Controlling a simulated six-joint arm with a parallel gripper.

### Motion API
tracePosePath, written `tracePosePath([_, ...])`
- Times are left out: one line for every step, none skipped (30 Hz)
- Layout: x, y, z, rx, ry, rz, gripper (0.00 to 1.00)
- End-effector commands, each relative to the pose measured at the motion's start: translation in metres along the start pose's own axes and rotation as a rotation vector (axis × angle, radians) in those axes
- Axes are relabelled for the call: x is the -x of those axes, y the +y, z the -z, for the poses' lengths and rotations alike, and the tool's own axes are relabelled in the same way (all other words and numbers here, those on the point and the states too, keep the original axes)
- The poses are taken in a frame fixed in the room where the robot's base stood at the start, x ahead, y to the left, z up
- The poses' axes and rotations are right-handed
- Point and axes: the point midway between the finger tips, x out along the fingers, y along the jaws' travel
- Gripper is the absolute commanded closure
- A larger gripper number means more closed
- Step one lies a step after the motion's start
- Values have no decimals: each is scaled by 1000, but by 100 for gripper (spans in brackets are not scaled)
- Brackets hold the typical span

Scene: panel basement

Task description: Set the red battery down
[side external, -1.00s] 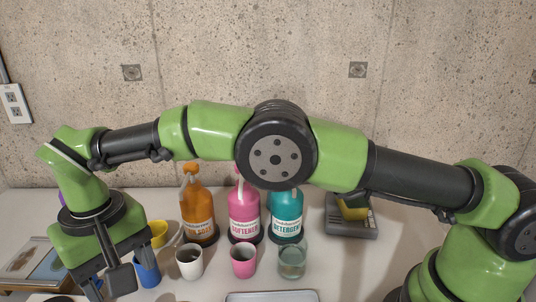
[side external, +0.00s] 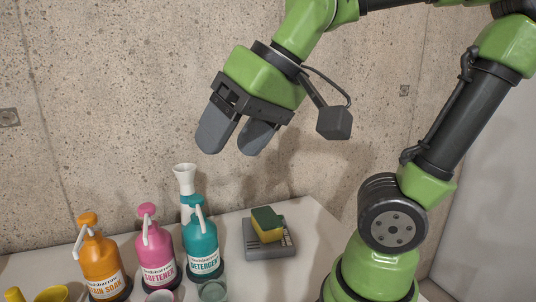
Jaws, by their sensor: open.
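My gripper (side external: 233,143) is raised well above the table, with its two grey fingers pointing down and a gap between them. It is open, and nothing shows between the fingers. In the picture it is above the teal bottle and the sponge. I see no red battery in the current view; much of the table's near part and left side lies outside the frame.
A sponge (side external: 267,224) sits on a grey slotted holder (side external: 270,246). A glass (side external: 212,291) stands in front. The table's right end is bare.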

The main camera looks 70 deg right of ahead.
Motion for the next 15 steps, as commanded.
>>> tracePosePath([4,10,-12,-18,34,3,35])
tracePosePath([4,14,-18,-26,49,4,35])
tracePosePath([5,18,-25,-34,64,4,35])
tracePosePath([5,21,-29,-40,75,5,35])
tracePosePath([4,24,-33,-45,83,5,35])
tracePosePath([4,26,-36,-48,93,6,35])
tracePosePath([4,27,-38,-50,97,5,35])
tracePosePath([4,28,-40,-52,101,5,35])
tracePosePath([4,29,-41,-54,103,5,35])
tracePosePath([3,30,-42,-54,104,5,35])
tracePosePath([3,30,-42,-54,104,5,35])
tracePosePath([3,30,-42,-54,103,5,35])
tracePosePath([3,30,-42,-54,103,5,35])
tracePosePath([3,29,-42,-54,103,5,35])
tracePosePath([3,29,-42,-54,102,5,35])
